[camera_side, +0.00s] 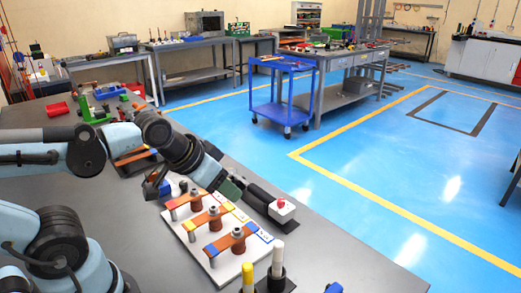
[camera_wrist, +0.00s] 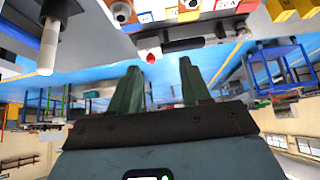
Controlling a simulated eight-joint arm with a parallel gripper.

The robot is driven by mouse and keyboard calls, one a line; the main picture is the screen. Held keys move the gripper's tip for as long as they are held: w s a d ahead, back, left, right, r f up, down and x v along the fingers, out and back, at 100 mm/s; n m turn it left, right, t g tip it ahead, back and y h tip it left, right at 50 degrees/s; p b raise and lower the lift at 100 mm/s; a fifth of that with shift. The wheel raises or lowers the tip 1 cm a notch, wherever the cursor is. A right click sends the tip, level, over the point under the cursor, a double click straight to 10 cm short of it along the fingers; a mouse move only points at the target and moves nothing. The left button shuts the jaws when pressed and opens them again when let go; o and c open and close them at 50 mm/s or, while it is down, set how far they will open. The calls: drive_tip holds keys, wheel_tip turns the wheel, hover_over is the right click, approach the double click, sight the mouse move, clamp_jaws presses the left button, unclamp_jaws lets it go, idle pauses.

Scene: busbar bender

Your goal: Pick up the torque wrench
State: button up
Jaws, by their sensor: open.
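A long dark bar (camera_wrist: 195,43), which may be the torque wrench, lies near the table edge in the wrist view. In the side view a black cylindrical bar (camera_side: 262,197) lies just right of my gripper (camera_side: 232,188), partly hidden by it. I cannot make out a wrench head or scale. My gripper also shows in the wrist view (camera_wrist: 158,75), its two dark green fingers apart with nothing between them. I cannot tell whether the fingers touch the bar.
A white board (camera_side: 232,262) with several orange bars on posts stands left of the bar. A white box with a red button (camera_side: 282,210) sits at the bar's right end. Yellow (camera_side: 248,277) and white (camera_side: 278,257) rods stand in front. A blue cart (camera_side: 281,100) is beyond the table.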

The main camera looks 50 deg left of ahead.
drive_tip(key=shift+o, duration=0.5)
drive_tip(key=shift+o, duration=0.5)
drive_tip(key=n+g, duration=0.7)
drive_tip(key=n, duration=1.1)
hover_over(265, 194)
drive_tip(key=f, duration=0.7)
drive_tip(key=shift+w+a+f, duration=0.1)
drive_tip(key=shift+w+a, duration=0.05)
drive_tip(key=shift+w, duration=0.05)
drive_tip(key=shift+s+f, duration=0.2)
drive_tip(key=shift+f, duration=2.75)
clamp_jaws()
